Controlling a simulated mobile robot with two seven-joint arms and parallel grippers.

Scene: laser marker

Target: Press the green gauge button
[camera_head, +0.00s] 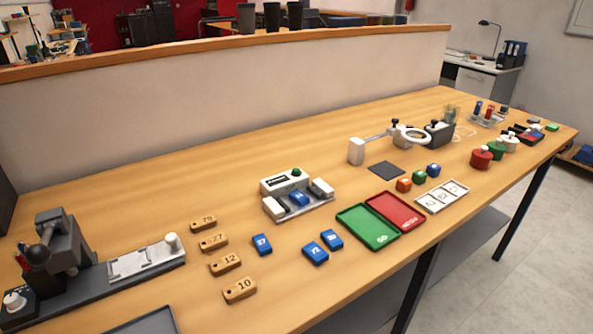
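The gauge (287,184) is a white device with a dark display on its front, standing near the middle of the wooden table. The green button (296,172) sits on top of it, toward its right side. A blue numbered block (299,198) lies on the gauge's grey bed, between two white jaws. Neither of my grippers is in view, and nothing touches the button.
Blue blocks (315,253) and wooden number tags (240,290) lie in front of the gauge. A green tray (368,227) and red tray (397,210) are to its right. A grey marking machine (62,250) stands at left. A low partition (230,90) runs behind.

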